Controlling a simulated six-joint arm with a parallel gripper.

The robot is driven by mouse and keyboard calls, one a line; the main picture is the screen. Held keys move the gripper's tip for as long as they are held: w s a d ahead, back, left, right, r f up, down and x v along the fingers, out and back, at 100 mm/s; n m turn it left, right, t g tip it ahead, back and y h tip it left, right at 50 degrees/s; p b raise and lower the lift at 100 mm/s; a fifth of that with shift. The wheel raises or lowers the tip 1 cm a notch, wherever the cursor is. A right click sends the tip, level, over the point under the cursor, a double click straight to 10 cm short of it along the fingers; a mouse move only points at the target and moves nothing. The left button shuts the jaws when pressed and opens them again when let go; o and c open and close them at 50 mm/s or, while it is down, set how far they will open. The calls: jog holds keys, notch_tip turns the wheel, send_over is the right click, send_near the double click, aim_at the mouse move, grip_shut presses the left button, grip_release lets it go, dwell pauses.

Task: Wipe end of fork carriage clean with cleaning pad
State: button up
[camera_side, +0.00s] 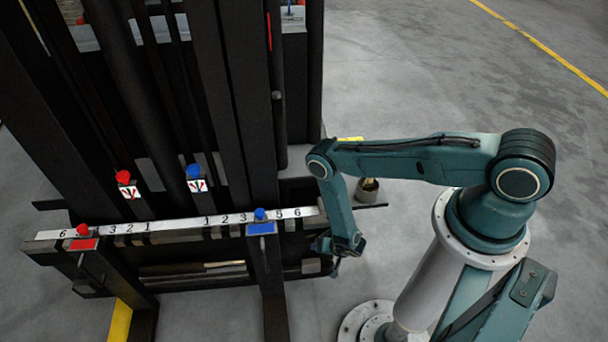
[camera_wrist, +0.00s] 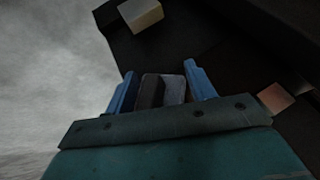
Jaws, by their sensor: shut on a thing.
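The fork carriage (camera_side: 190,242) is a dark frame with a white numbered strip (camera_side: 180,222) along its top. Its right end is beside my gripper (camera_side: 335,262) in the side view, partly behind my wrist. In the wrist view my gripper (camera_wrist: 160,90) has two blue fingers shut on a small block, dark on one side and grey on the other, which I take as the cleaning pad (camera_wrist: 173,90). Dark carriage structure (camera_wrist: 225,50) fills the upper right of the wrist view, close beyond the fingers. I cannot tell whether the pad touches it.
A red-marked fork (camera_side: 82,244) and a blue-marked fork (camera_side: 261,229) hang on the carriage. Mast uprights (camera_side: 225,90) rise behind. A small pot (camera_side: 368,190) stands on a dark ledge behind my arm. Grey floor (camera_side: 450,90) is open at the upper right.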

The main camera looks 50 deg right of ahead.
jog(key=shift+w+a+r, duration=0.1)
jog(key=shift+w+a, duration=0.2)
jog(key=shift+w, duration=0.2)
jog(key=shift+w+a, duration=1.25)
jog(key=shift+a, duration=0.1)
jog(key=shift+a, duration=0.1)
jog(key=shift+w+a, duration=1.15)
jog(key=shift+s+a, duration=2.15)
jog(key=shift+s, duration=0.05)
